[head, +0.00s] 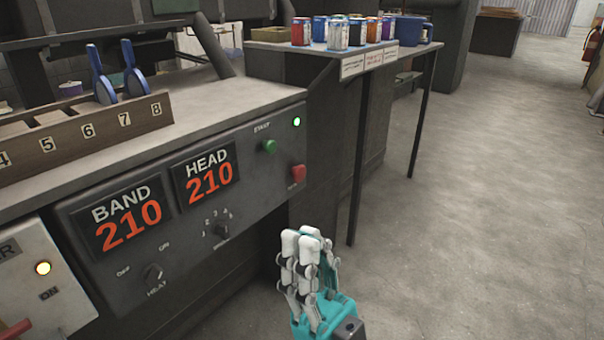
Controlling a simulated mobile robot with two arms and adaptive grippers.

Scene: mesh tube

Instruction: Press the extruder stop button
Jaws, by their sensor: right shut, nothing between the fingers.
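The extruder control panel (190,235) is a dark grey box front at the left and middle of the head view. Its red stop button (298,173) sits at the right end, below a green start button (269,146). A lit green lamp (297,121) is above them. My right gripper (307,236) is teal with pale fingertips pointing up. It is shut and empty, in front of and below the red button, apart from the panel in the picture. My left gripper is not in view.
BAND and HEAD displays (209,178) both read 210. A numbered wooden rack (80,138) with blue-handled tools stands on the counter. A side table (345,52) with several cans is behind. The floor (470,220) at right is clear.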

